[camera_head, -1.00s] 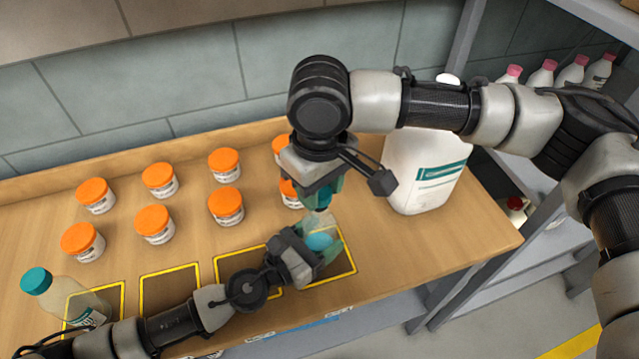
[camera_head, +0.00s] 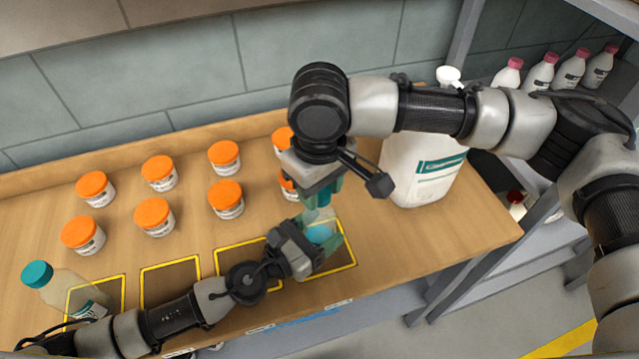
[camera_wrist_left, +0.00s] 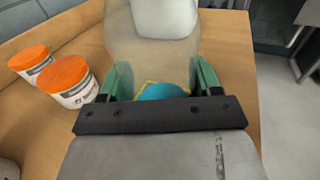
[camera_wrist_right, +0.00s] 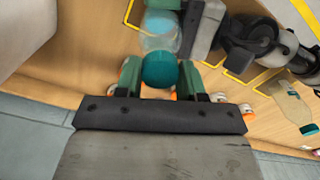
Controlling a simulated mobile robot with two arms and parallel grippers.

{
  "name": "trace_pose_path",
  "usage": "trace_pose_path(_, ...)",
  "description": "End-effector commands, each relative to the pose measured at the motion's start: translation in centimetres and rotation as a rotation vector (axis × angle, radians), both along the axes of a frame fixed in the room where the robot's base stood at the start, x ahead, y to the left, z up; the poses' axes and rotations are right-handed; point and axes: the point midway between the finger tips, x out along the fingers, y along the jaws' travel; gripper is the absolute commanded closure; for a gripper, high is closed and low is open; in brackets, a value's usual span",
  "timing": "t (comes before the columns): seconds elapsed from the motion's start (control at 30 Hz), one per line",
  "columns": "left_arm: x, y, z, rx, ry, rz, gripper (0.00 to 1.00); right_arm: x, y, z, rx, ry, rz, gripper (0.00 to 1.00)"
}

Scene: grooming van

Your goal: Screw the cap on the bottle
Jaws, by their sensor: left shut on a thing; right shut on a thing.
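My left gripper (camera_head: 318,246) is shut around a translucent bottle (camera_wrist_left: 150,40) with blue at its base, held over the rightmost yellow-outlined square. The bottle also shows in the right wrist view (camera_wrist_right: 160,32). My right gripper (camera_head: 322,193) is directly above it, pointing down. It is shut on a round teal cap (camera_wrist_right: 160,70), which lines up with the bottle's neck end in the right wrist view. Whether the cap is threaded or only resting there cannot be told. In the head view the right gripper hides the cap and bottle top.
Several orange-lidded jars (camera_head: 155,216) stand in rows at the left and behind my grippers. A large white jug (camera_head: 420,170) stands close at the right. A teal-capped bottle (camera_head: 62,288) is at the front left. Yellow-outlined squares (camera_head: 170,264) line the front edge.

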Motion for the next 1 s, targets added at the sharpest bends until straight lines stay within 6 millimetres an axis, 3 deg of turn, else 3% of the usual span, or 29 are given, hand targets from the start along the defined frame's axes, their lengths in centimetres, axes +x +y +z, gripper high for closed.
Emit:
trace_pose_path(0.47,-0.01,0.01,-0.03,0.001,0.001,0.0,0.79,-0.01,0.0,-1.02,0.001,0.001,0.0,0.83)
trace_pose_path(0.5,-0.01,0.01,-0.02,0.001,0.001,0.0,1.0,0.0,0.0,-1.02,0.0,0.0,0.0,0.83)
trace_pose_path(0.63,-0.01,0.01,-0.03,0.001,0.001,0.0,1.0,-0.01,0.02,-1.02,0.001,0.001,-0.05,0.83)
trace_pose_path(0.77,-0.01,0.0,-0.03,0.001,0.001,0.0,1.0,-0.05,0.05,-1.07,0.002,0.003,-0.242,0.83)
trace_pose_path(1.0,-0.01,0.0,-0.04,0.001,0.001,0.0,1.0,-0.07,0.12,-1.08,0.004,0.005,-0.746,0.83)
